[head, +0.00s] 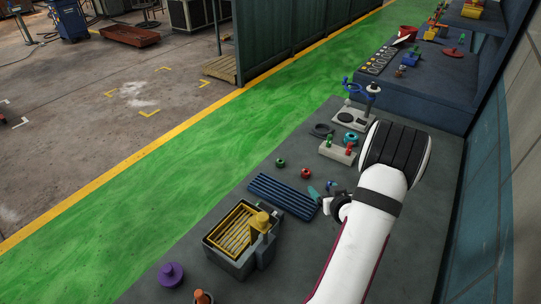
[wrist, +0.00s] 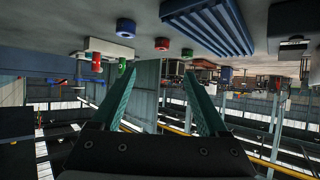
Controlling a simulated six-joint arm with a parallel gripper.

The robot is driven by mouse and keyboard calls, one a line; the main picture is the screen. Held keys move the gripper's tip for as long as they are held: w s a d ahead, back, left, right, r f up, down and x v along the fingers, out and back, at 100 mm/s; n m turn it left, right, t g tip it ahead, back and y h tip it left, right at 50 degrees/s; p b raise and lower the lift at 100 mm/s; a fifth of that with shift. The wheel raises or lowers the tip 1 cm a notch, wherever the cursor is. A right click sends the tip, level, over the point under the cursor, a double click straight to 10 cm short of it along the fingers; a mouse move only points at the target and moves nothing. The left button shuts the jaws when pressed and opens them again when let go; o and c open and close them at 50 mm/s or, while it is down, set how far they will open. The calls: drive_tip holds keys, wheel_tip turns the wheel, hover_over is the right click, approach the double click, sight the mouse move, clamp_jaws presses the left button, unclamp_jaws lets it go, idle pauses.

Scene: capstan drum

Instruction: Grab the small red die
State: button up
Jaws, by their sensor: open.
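A small red piece (head: 305,173), which I take for the die, stands on the grey table in the head view, just beyond the blue slatted rack. Its faces are too small to make out. In the wrist view, which looks upside down, the red piece (wrist: 162,44) hangs above the gap between my fingertips. My gripper (head: 322,187) is open, with teal fingers, a little nearer than the red piece and to its right. In the wrist view my gripper (wrist: 160,73) has nothing between its fingers.
A small green piece (head: 280,162) stands left of the red one. The blue slatted rack (head: 282,195) lies close to my gripper. A pale block with red and green pegs (head: 337,153) and a teal ring (head: 351,138) stand farther back. A yellow-grated box (head: 233,230) is at the front.

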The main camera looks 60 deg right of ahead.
sight(307, 175)
drive_tip(key=x, duration=1.5)
drive_tip(key=shift+w+f, duration=0.25)
drive_tip(key=shift+w, duration=0.05)
clamp_jaws()
